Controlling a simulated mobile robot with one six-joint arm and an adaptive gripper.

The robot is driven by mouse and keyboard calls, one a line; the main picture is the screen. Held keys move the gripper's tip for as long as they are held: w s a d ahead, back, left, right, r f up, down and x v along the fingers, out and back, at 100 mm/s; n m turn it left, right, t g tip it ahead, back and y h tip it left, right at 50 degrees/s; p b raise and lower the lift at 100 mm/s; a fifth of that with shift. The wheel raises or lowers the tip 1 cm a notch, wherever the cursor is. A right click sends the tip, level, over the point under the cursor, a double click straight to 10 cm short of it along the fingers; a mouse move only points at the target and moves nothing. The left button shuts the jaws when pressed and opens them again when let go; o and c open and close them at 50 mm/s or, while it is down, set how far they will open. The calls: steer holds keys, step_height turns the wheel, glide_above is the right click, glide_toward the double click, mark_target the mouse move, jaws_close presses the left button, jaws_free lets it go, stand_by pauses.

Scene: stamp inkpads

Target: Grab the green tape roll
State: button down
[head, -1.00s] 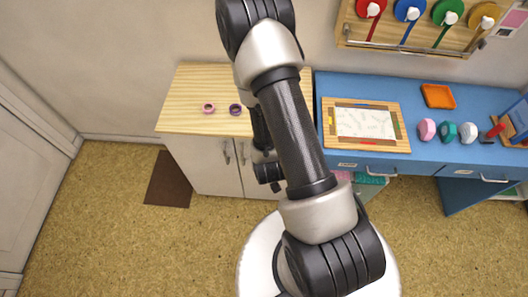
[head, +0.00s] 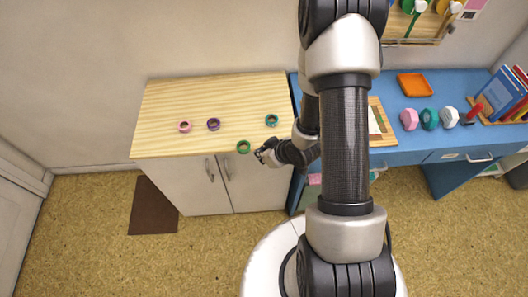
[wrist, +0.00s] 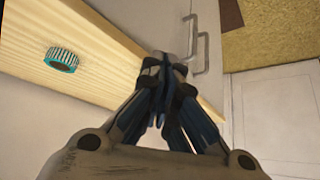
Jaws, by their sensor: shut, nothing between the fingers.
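The green tape roll (head: 243,147) lies on the wooden cabinet top near its front edge, seen in the head view. My gripper (head: 262,155) is just right of it, close to the front edge, with a small gap that is hard to judge. In the wrist view my gripper (wrist: 165,72) has its fingers together and empty, in front of the cabinet edge and doors. I cannot make out the green roll in the wrist view. A teal ribbed roll (wrist: 62,60) shows there on the wood; a teal roll (head: 272,120) also lies behind the green one in the head view.
A pink roll (head: 185,126) and a purple roll (head: 213,124) lie on the left of the cabinet top (head: 165,97). Cabinet door handles (head: 210,170) stick out in front.

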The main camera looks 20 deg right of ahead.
mark_target(240, 144)
steer(key=w+a, duration=0.1)
steer(key=w, duration=0.2)
steer(key=w+a, duration=0.1)
steer(key=w, duration=0.2)
steer(key=w+a+b, duration=0.1)
steer(key=w+a, duration=0.1)
steer(key=shift+w+f, duration=0.3)
steer(key=shift+w, duration=0.1)
steer(key=shift+d+f+b, duration=0.1)
steer(key=shift+f+b, duration=0.35)
steer(key=shift+f, duration=0.05)
steer(key=shift+s, duration=0.15)
steer(key=shift+s+d, duration=0.2)
steer(key=shift+s, duration=0.2)
